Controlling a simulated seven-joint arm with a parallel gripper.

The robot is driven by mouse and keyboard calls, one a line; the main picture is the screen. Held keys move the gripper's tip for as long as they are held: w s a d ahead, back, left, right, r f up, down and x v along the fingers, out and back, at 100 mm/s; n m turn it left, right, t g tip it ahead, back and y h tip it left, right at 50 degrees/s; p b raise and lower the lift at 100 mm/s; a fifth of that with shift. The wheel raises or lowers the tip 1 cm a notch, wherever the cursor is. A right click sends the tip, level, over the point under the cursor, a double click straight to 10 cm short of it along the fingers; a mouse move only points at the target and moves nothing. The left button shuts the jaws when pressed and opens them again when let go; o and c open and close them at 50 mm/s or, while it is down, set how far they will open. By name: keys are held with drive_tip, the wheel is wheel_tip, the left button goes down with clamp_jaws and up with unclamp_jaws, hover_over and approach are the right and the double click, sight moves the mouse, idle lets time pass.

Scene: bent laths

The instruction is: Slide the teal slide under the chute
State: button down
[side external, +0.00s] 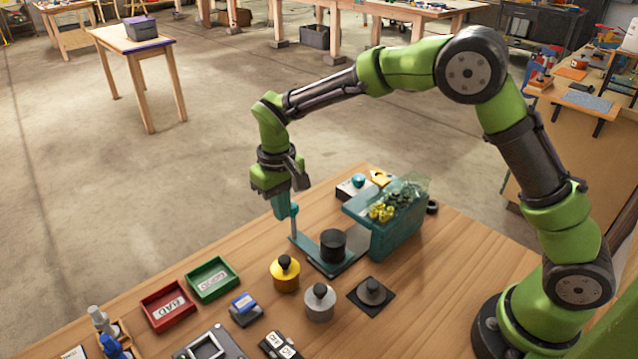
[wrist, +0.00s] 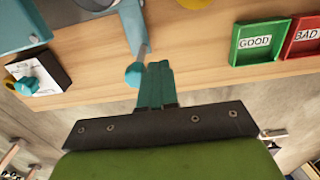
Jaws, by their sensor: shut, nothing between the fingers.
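The teal machine (side external: 378,238) stands on the wooden table with a clear hopper of yellow and dark pieces on top. A grey chute-like sloping panel (side external: 350,240) shows on its near side. A low teal base (side external: 318,262) extends from it, with a black cylinder (side external: 333,245) on it. In the wrist view, a grey rod ends in a teal knob (wrist: 134,76); I cannot tell if this belongs to the slide. My gripper (side external: 282,212) points down at the base's left end. Its teal fingers (wrist: 158,72) are shut and empty, close beside the knob; contact is unclear.
The green GOOD tray (side external: 212,279) and red BAD tray (side external: 168,305) lie to the left. A yellow weight (side external: 285,273), a grey weight (side external: 320,302) and a dark knobbed piece on a black pad (side external: 371,294) stand in front.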

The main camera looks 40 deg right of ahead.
drive_tip(key=shift+d, duration=5.75)
wheel_tip(320, 180, up, 6)
drive_tip(key=a, duration=0.1)
drive_tip(key=shift+a, duration=0.15)
drive_tip(key=s+r+m+t+y, duration=0.1)
drive_tip(key=s+r+m+t, duration=0.1)
drive_tip(key=s, duration=0.9)
drive_tip(key=s+d+r+m+t+y, duration=0.1)
drive_tip(key=s+r+t, duration=0.4)
drive_tip(key=s, duration=0.7)
wheel_tip(320, 180, up, 2)
drive_tip(key=shift+r+m, duration=0.15)
drive_tip(key=shift+m, duration=0.35)
drive_tip(key=shift+d, duration=0.1)
